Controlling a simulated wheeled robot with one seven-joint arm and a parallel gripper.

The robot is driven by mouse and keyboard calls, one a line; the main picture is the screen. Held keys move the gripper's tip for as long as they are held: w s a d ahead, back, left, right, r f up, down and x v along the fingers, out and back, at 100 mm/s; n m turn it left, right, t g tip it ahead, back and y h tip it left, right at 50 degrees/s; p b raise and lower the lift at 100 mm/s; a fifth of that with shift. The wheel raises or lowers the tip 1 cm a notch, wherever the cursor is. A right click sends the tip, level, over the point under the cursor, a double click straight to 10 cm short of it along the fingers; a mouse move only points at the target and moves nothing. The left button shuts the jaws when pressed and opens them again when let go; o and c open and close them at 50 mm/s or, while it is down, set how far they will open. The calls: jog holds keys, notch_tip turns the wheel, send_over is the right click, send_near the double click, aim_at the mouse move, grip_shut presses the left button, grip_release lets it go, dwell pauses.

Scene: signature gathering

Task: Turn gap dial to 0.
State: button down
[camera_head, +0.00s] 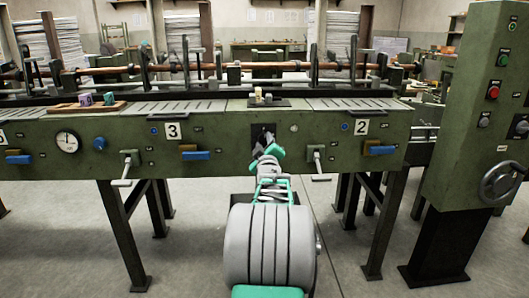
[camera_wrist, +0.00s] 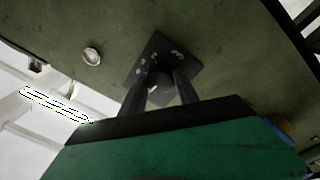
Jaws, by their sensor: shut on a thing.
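The gap dial has a dark square plate with small pale marks on the green machine front, seen in the head view (camera_head: 257,130) and closer in the wrist view (camera_wrist: 158,46). A dark round knob (camera_wrist: 160,88) sits between the two fingers on that plate. My gripper (camera_wrist: 160,78) is shut on the knob, one finger on each side. In the head view my gripper (camera_head: 266,142) reaches the plate and covers much of it. The marks are too small and blurred to read, so I cannot tell the dial's setting.
A pale round button (camera_head: 294,128) is right of the dial. Cranks (camera_head: 127,165) (camera_head: 318,160) and blue handles (camera_head: 196,155) (camera_head: 382,150) stick out from the panel. A control cabinet (camera_head: 470,110) with a handwheel (camera_head: 501,181) stands at the right.

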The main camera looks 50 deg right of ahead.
jog(key=shift+f+n+b, duration=0.1)
jog(key=shift+n+b, duration=0.6)
jog(key=shift+n, duration=0.2)
jog(key=c, duration=0.9)
grip_release()
jog(key=p+v, duration=0.1)
jog(key=v, duration=0.6)
jog(key=shift+s+a, duration=0.25)
jog(key=shift+s, duration=0.05)
